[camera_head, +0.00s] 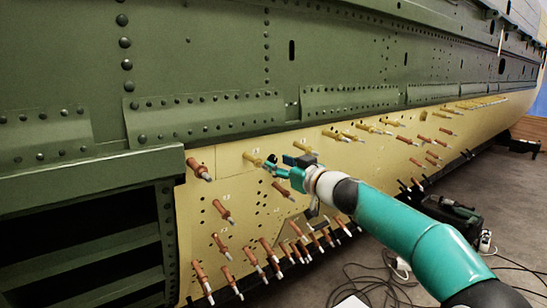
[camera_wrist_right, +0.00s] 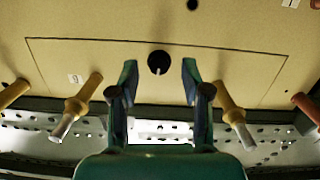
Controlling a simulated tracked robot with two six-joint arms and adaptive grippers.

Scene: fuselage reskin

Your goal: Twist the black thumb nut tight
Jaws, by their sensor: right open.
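The black thumb nut (camera_wrist_right: 158,62) shows as a small dark round knob with a pale slot or pin, on the tan skin panel (camera_wrist_right: 230,53) in the right wrist view. My right gripper (camera_wrist_right: 159,80) is open, one teal finger on each side of the nut in that view. I see no finger touching it; the exact depth between them is hard to tell. My left gripper is not in view.
Tan fasteners stand out at left (camera_wrist_right: 82,108) and right (camera_wrist_right: 232,115) of the fingers in the wrist view. Several copper-coloured fasteners (camera_head: 222,210) stick out below. Green fuselage structure (camera_head: 220,60) lies above. A black case (camera_head: 452,213) and cables are on the floor.

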